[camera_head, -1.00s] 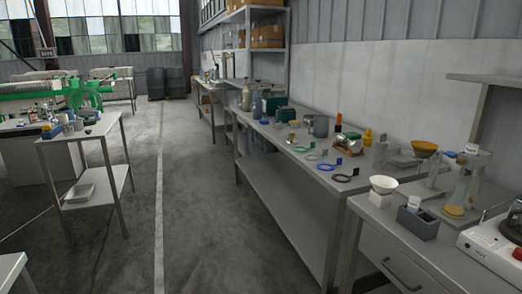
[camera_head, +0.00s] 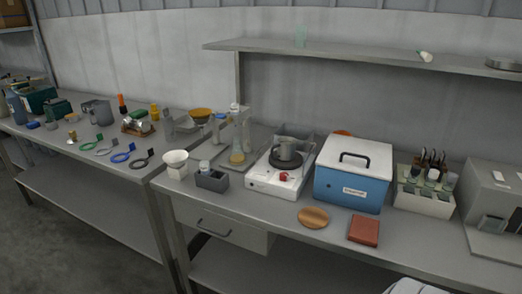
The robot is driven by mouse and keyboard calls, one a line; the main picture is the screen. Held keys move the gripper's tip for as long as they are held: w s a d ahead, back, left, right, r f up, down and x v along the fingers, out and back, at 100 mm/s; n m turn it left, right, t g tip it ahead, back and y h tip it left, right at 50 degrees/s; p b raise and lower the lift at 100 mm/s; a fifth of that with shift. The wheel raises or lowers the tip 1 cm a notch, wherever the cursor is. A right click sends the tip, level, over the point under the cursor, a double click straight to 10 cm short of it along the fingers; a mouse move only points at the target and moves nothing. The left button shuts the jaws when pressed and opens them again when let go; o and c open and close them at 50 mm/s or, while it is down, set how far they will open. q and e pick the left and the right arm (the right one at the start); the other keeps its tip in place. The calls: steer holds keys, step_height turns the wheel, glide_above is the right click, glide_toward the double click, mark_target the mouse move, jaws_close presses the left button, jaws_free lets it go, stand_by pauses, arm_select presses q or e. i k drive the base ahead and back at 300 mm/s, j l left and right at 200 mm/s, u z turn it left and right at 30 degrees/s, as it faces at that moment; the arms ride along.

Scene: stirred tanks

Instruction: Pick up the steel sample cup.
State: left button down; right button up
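I cannot tell for sure which vessel is the steel sample cup. A grey metallic mug-like vessel (camera_head: 103,114) stands upright toward the back of the left bench. A dark grey pot (camera_head: 286,153) sits on the white hot plate (camera_head: 272,179) on the right bench. Shiny metal pieces (camera_head: 138,125) lie on a brown base near the left bench's right end. Neither of my grippers is in view.
A blue box with a white lid (camera_head: 350,172), a white rack of bottles (camera_head: 425,194) and a grey instrument (camera_head: 496,205) crowd the right bench. A wooden disc (camera_head: 313,217) and red-brown block (camera_head: 364,229) lie near its front edge. A shelf (camera_head: 380,55) overhangs it.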

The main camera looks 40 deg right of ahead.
mark_target(286, 146)
steer(key=z, duration=1.6)
